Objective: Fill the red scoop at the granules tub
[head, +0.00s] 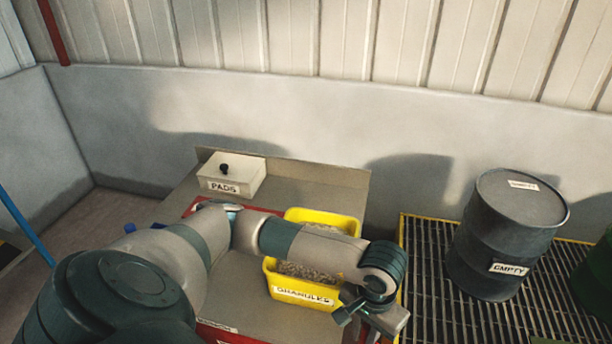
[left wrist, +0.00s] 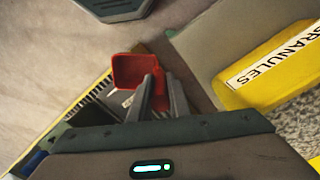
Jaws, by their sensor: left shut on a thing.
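The yellow granules tub (head: 284,293) stands on the bench in the head view, with grey granules inside and a GRANULES label on its front. It also shows at the right edge of the left wrist view (left wrist: 240,97). My left gripper (left wrist: 161,88) is shut on the red scoop (left wrist: 136,71), beside the tub rather than over its granules in that view. The scoop's visible inside looks plain red, with no granules seen. In the head view my left arm crosses over the tub and hides part of it; the scoop is hidden there. My right gripper is not in view.
A white PADS box (head: 231,175) with a black knob sits at the back of the bench (head: 320,190). To the right, a dark drum (head: 507,235) labelled EMPTY stands on a yellow-edged grating (head: 428,262). A wall closes off the back.

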